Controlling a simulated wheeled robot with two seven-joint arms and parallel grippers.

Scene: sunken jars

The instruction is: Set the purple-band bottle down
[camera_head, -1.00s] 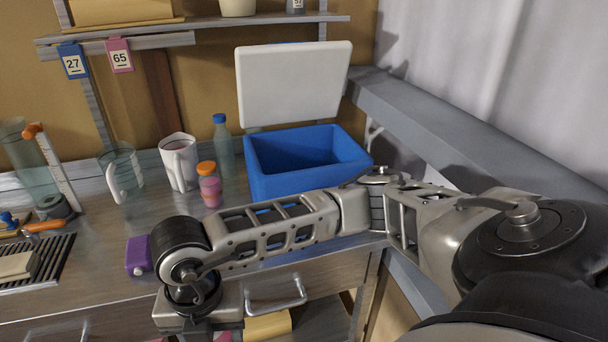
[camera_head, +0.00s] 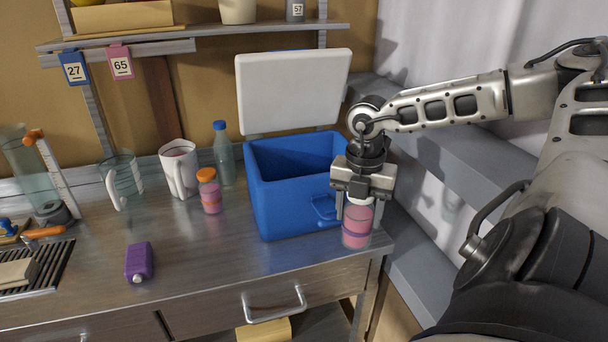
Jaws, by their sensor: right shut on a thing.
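The purple-band bottle (camera_head: 357,226) is a clear jar with pink contents, a white cap and a purplish band. It is upright at the right end of the steel worktop (camera_head: 215,268), just right of the blue bin (camera_head: 292,200). My right gripper (camera_head: 358,208) points down and is shut on the bottle's upper part, its fingers on either side. The bottle's base is at or very near the worktop; I cannot tell whether it touches. My left gripper is not in view.
The open blue bin with its white lid (camera_head: 293,91) raised stands close beside the bottle. An orange-capped jar (camera_head: 210,192), a blue-capped bottle (camera_head: 223,155), a white mug (camera_head: 179,170) and a purple carton (camera_head: 139,262) stand or lie leftward. The front middle of the worktop is clear.

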